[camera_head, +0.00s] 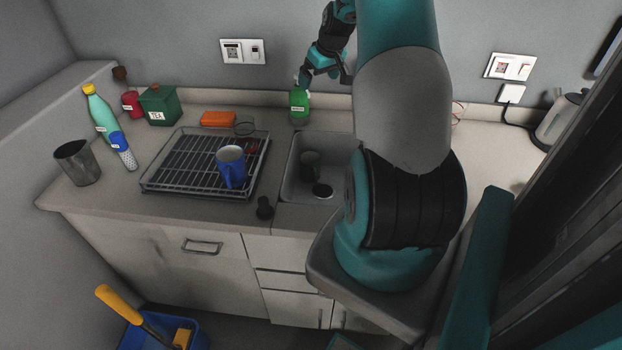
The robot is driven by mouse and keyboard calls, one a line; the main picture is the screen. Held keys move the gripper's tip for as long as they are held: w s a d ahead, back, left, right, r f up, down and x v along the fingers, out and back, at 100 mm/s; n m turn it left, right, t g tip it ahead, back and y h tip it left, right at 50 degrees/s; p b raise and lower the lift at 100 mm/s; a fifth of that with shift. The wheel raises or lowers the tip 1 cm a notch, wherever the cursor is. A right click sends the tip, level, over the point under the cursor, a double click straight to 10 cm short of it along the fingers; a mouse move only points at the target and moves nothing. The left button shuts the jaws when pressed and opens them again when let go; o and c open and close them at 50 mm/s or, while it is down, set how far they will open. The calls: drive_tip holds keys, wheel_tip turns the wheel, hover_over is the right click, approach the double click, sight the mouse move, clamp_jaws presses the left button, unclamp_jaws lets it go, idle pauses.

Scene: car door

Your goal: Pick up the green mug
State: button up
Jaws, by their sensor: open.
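A bright green bottle with a white label (299,107) stands on the counter behind the sink. A blue mug (231,167) sits on the dish rack. My gripper (304,82) is small in the picture, high at the back by the wall, close above or behind the green bottle. It is open, and I see nothing in it. My arm hides the right part of the sink.
A green tea box (160,105), bottles and a metal cup (76,163) stand left. A kettle (562,120) is far right.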

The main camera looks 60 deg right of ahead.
drive_tip(key=b, duration=2.4)
approach(312, 158)
drive_tip(key=s+a, duration=0.1)
drive_tip(key=a, duration=0.2)
drive_tip(key=p+x, duration=0.1)
drive_tip(key=x, duration=0.6)
drive_tip(key=shift+w+d, duration=0.1)
drive_tip(key=c, duration=1.1)
drive_tip(key=shift+r, duration=0.1)
